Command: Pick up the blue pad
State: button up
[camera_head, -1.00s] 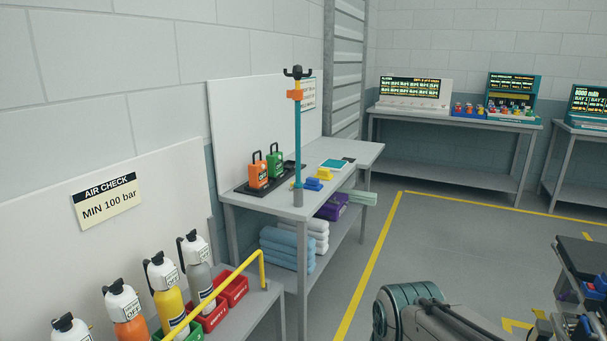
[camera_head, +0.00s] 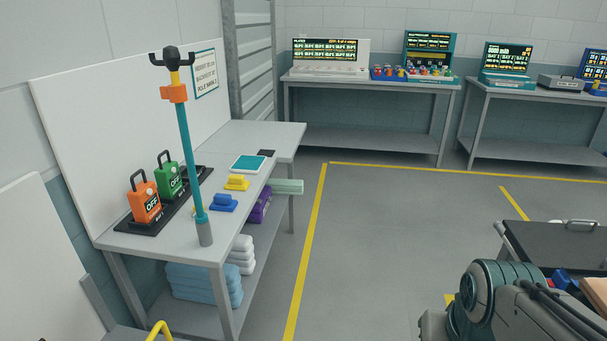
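The blue pad (camera_head: 223,204) lies on the grey table (camera_head: 133,243) at the left, near its right edge. It is a small blue block with a narrower raised part on top. A similar yellow pad (camera_head: 236,184) lies just behind it. A teal upright pole (camera_head: 190,150) stands at the table's front corner, just left of the blue pad. A part of my arm shows at the bottom right, far from the pad. My gripper is out of view.
Orange (camera_head: 145,202) and green (camera_head: 169,182) OFF units stand on a black tray at the left of the table. A teal-and-white flat item (camera_head: 248,163) lies behind the pads. Open grey floor (camera_head: 390,230) lies right of the table.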

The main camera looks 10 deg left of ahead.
aim_at(225, 202)
jog(key=z, duration=0.1)
jog(key=i, duration=1.5)
jog(key=u, duration=1.25)
jog(key=i, duration=0.95)
jog(key=u, duration=0.8)
